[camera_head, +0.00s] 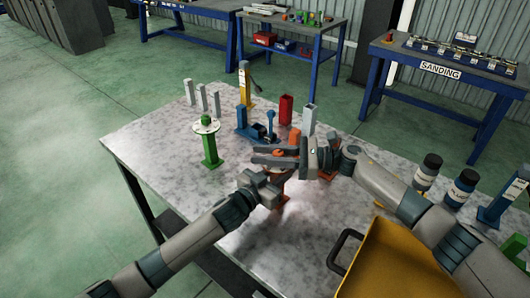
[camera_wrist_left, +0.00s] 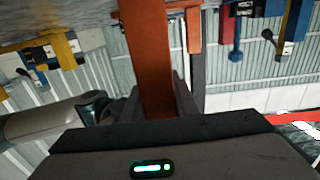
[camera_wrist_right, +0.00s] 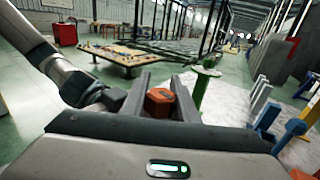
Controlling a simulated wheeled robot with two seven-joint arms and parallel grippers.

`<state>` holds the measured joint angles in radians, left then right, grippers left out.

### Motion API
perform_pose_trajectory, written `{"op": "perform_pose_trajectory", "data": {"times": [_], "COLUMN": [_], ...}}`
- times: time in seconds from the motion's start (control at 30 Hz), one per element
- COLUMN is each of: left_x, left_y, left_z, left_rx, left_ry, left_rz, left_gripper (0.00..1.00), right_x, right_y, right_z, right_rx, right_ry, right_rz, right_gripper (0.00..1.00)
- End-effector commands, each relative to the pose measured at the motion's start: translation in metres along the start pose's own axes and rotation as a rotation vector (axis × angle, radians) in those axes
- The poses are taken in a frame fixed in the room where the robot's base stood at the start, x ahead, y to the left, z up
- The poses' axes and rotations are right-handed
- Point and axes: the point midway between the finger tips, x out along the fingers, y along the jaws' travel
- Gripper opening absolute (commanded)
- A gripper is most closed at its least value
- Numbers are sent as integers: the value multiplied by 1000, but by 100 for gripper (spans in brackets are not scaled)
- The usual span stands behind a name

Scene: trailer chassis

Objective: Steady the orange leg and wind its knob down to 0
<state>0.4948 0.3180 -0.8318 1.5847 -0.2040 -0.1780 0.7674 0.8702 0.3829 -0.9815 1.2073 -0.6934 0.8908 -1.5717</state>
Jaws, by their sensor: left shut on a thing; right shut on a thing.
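The orange leg (camera_wrist_left: 147,50) stands on the worktable, partly hidden by my arms in the head view. In the left wrist view it runs between the fingers of my left gripper (camera_wrist_left: 155,105), which is shut on it. Its orange knob (camera_wrist_right: 160,101) sits between the fingers of my right gripper (camera_wrist_right: 158,90), which is shut on it. In the head view my right gripper (camera_head: 272,156) reaches in from the right above my left gripper (camera_head: 277,180). I cannot read the knob's setting.
A green leg (camera_head: 211,150) with a white disc stands to the left. A yellow leg (camera_head: 244,88), blue parts (camera_head: 242,117), a red block (camera_head: 286,108) and white posts (camera_head: 203,97) stand behind. A yellow tray (camera_head: 395,265) and black-capped cylinders (camera_head: 428,170) are at right. The table's left front is clear.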

Motion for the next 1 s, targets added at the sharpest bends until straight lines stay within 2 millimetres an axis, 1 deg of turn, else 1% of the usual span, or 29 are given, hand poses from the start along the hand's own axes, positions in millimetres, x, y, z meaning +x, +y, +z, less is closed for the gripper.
{"op": "perform_pose_trajectory", "data": {"times": [0.03,0.3,0.5,0.87,0.9,0.93,0.97,1.0], "left_x": [-1,-1,-1,-1,-1,-1,-1,-1], "left_y": [1,1,1,1,1,1,1,1], "left_z": [1,2,2,3,3,3,3,3], "left_rx": [1,1,0,-1,-1,-1,-1,-1], "left_ry": [-2,-3,-3,-5,-5,-5,-5,-5], "left_rz": [2,2,2,1,1,1,1,1], "left_gripper": [0,0,0,0,0,0,0,0], "right_x": [0,-1,-2,-2,-2,-2,-2,-2], "right_y": [-2,3,5,5,5,5,5,6], "right_z": [3,4,4,5,5,5,4,4], "right_rx": [-3,-3,-4,-4,-4,-4,-4,-4], "right_ry": [-3,-4,-5,-6,-6,-6,-6,-5], "right_rz": [24,144,177,180,180,180,180,181], "right_gripper": [5,5,5,5,34,41,46,46]}}
